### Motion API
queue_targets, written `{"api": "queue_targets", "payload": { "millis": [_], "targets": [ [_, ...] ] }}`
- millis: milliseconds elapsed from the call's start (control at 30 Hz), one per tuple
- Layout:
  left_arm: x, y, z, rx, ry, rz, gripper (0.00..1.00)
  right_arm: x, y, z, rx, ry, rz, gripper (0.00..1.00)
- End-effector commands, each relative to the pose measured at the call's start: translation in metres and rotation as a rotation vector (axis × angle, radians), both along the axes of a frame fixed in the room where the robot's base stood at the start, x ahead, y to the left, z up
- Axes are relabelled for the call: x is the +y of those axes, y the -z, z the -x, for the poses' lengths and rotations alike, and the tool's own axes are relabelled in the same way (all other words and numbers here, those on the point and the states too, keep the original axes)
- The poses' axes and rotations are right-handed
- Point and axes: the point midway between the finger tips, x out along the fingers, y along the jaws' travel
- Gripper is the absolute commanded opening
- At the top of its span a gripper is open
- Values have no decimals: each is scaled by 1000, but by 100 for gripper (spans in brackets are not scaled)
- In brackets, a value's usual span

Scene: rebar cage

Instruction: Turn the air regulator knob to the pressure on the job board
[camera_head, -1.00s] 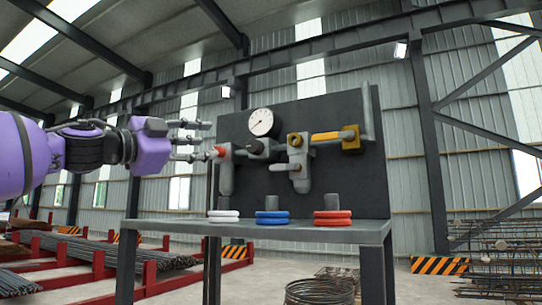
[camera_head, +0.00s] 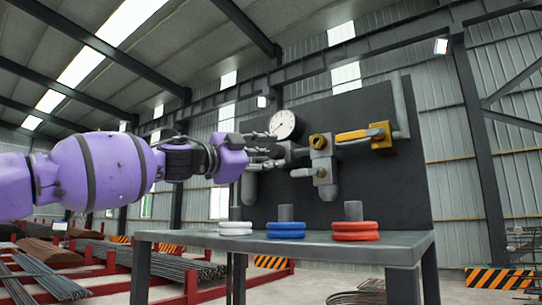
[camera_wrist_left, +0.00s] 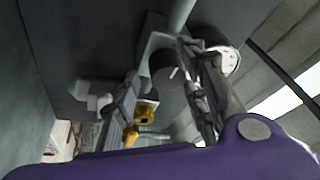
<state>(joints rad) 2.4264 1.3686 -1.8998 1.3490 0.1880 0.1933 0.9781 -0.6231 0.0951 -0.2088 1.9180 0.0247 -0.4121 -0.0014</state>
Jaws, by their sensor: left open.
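My left gripper (camera_head: 272,150) comes in from the left, in front of the panel's pipework just below the round white gauge (camera_head: 283,125). It is open. In the left wrist view, a dark round knob (camera_wrist_left: 165,68) with a pale mark lies in front of the panel, near the gripper's fingers (camera_wrist_left: 205,95). It looks like the regulator knob; I cannot tell whether the fingers touch it. The gauge also shows in the left wrist view (camera_wrist_left: 229,60), partly covered. Its reading is too small to make out. No job board can be made out. My right gripper is not in view.
The dark panel (camera_head: 400,185) stands behind a grey bench (camera_head: 400,248). White (camera_head: 235,229), blue (camera_head: 286,230) and red (camera_head: 355,231) rings lie on the bench. A yellow knob (camera_head: 318,141) and yellow-handled valve (camera_head: 350,135) sit right of the gripper. Rebar racks stand left.

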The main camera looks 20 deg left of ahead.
Motion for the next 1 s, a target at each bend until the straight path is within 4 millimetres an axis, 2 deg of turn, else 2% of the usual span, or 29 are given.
{"api": "queue_targets", "payload": {
  "millis": [367,667,1000],
  "targets": [
    [-4,-2,-6,-1,-1,1,40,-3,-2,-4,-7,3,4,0],
    [-5,0,-6,2,2,-2,2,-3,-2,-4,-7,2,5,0],
    [-6,3,-8,-12,5,-56,2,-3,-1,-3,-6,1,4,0]
  ]
}}
